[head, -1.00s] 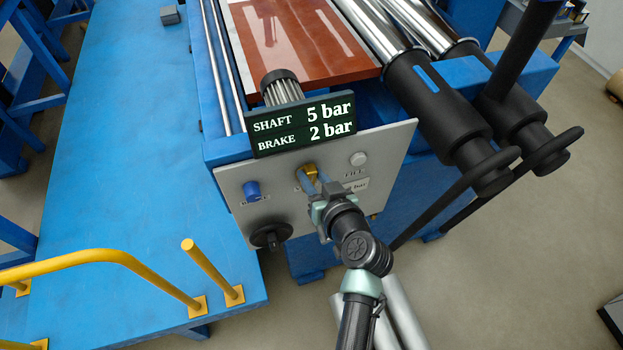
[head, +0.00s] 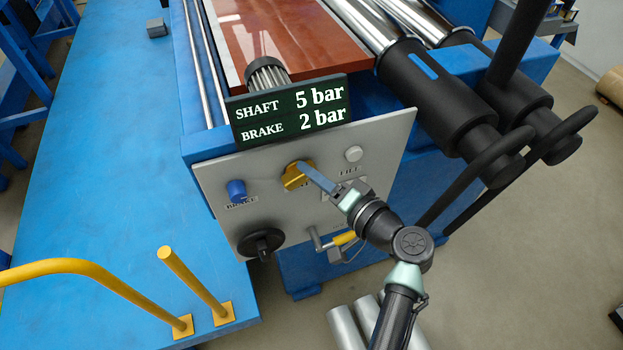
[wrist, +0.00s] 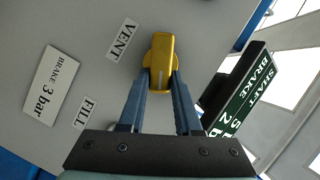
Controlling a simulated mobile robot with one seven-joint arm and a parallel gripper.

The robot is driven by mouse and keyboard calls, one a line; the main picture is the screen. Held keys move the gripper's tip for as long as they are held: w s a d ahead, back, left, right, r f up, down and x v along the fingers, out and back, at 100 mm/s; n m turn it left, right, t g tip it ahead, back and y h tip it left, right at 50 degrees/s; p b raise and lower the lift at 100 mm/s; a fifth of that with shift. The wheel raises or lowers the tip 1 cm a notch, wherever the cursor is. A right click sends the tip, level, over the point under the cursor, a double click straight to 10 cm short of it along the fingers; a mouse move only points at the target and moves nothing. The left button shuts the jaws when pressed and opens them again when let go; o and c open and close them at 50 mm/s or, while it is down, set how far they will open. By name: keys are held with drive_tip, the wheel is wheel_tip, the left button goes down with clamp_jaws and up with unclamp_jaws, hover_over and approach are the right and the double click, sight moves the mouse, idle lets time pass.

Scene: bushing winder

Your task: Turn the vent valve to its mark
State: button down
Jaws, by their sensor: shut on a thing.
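The vent valve (head: 293,178) is a yellow knob with a raised grip bar on the grey panel (head: 225,172). In the wrist view the vent valve (wrist: 160,50) sits beside the VENT label (wrist: 122,41). My gripper (head: 304,167) reaches it from the lower right in the head view. In the wrist view my gripper (wrist: 161,80) is shut on the valve's grip bar, with one blue finger on each side. I cannot make out the valve's mark in either view.
A display (head: 290,108) above the panel reads SHAFT 5 bar, BRAKE 2 bar. Nearby are a blue knob (head: 237,190), a black handwheel (head: 261,243), a white button (head: 353,153) and a yellow-handled lever (head: 345,238). Yellow rails (head: 95,275) stand at lower left.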

drive_tip(key=m+y+b, duration=0.1)
drive_tip(key=m, duration=0.1)
drive_tip(key=f+m+t+b, duration=0.1)
drive_tip(key=m, duration=0.1)
drive_tip(key=shift+d+f+y, duration=0.1)
drive_tip(key=shift+d+y, duration=0.05)
drive_tip(key=shift+y, duration=0.25)
drive_tip(key=shift+m+b, duration=0.3)
drive_tip(key=shift+m, duration=0.1)
drive_tip(key=c, duration=0.6)
unclamp_jaws()
drive_tip(key=v, duration=1.3)
drive_tip(key=shift+f, duration=0.15)
